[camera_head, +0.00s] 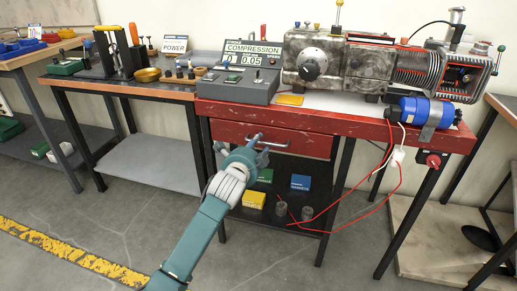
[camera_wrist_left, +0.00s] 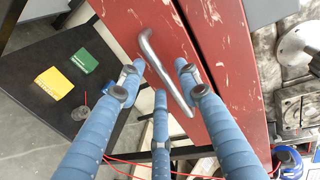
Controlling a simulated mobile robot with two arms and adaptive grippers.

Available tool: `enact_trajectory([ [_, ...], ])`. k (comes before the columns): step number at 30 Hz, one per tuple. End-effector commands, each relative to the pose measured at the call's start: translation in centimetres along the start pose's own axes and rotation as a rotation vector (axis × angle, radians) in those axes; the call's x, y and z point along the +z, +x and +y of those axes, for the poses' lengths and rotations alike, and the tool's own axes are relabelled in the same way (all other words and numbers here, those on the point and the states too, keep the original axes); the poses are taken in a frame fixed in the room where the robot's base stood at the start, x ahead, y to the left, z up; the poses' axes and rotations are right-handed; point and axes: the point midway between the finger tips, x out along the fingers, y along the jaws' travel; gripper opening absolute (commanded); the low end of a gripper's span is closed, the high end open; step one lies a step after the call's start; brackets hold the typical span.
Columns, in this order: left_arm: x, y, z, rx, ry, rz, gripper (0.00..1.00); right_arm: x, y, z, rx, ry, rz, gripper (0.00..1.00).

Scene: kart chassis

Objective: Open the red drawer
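The red drawer (camera_head: 300,141) is under the red workbench top and looks shut, its front close to flush with the frame. In the left wrist view its scratched red front (camera_wrist_left: 130,25) fills the top middle. A grey metal bar handle (camera_wrist_left: 165,75) runs slantwise across it. My left gripper (camera_head: 250,148) is at the left part of the drawer front and hides part of it. In the left wrist view its blue fingers (camera_wrist_left: 158,85) are spread, with the handle showing between them. I cannot tell whether they touch it. My right gripper is not in view.
A lower shelf holds a yellow box (camera_head: 254,199), a blue box (camera_head: 300,182) and grey cylinders (camera_head: 307,213). Red wires (camera_head: 345,205) hang at the right. A compression tester (camera_head: 245,72) and an engine (camera_head: 365,60) stand on top. The floor in front is clear.

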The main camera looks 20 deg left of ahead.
Motion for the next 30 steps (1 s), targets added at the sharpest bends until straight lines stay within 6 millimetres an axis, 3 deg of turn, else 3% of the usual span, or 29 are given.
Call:
enact_trajectory([
  [11,-0.04,0.87,-0.05,-0.001,0.0,0.001,0.34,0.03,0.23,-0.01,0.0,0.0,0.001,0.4],
  [12,-0.04,0.87,-0.04,-0.001,0.0,0.001,0.32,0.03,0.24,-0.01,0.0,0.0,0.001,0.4],
  [17,-0.04,0.85,-0.02,0.0,0.0,0.001,0.0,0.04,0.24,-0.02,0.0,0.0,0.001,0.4],
  [30,-0.04,1.12,-0.17,0.001,0.0,0.001,0.0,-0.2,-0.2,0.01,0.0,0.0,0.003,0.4],
])
